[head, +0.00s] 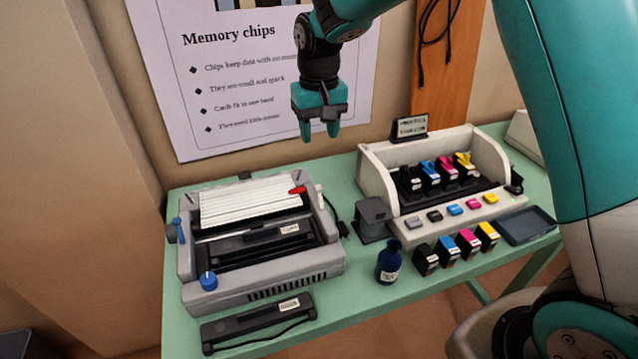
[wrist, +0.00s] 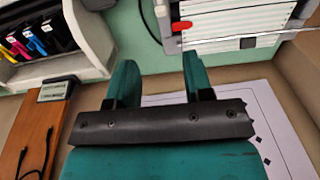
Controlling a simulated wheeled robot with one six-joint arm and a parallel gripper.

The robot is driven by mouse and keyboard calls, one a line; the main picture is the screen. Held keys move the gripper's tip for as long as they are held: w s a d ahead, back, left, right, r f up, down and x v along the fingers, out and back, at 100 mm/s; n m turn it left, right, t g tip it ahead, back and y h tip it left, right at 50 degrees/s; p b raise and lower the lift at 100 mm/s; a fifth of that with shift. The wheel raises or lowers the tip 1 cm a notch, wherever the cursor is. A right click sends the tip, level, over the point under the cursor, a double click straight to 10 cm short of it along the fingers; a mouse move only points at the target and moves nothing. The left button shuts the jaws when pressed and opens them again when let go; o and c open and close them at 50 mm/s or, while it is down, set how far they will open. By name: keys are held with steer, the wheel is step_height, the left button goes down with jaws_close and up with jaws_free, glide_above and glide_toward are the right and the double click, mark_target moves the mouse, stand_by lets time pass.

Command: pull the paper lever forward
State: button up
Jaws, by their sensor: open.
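The grey printer (head: 265,285) stands at the left of the green table, with striped white paper (head: 245,208) in its top. A small red-tipped lever (head: 298,190) shows at the paper's right edge; its red tip also shows in the wrist view (wrist: 181,26). I cannot tell which is the paper lever. My gripper (head: 319,132) is open and empty, above the printer's back right, apart from everything. Its fingers (wrist: 159,70) show in the wrist view.
A cream cartridge printer (head: 371,170) with coloured cartridges stands at the right. A dark blue bottle (head: 388,264), several loose cartridges (head: 447,250) and a dark tray (head: 527,226) are along the front. A black bar (head: 255,322) lies before the grey printer. A wall poster (head: 240,90) is behind.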

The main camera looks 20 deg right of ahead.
mark_target(319, 187)
step_height(319, 187, down, 14)
steer(key=p, duration=0.2)
steer(key=shift+f+p, duration=0.2)
steer(key=shift+p, duration=0.1)
jaws_close()
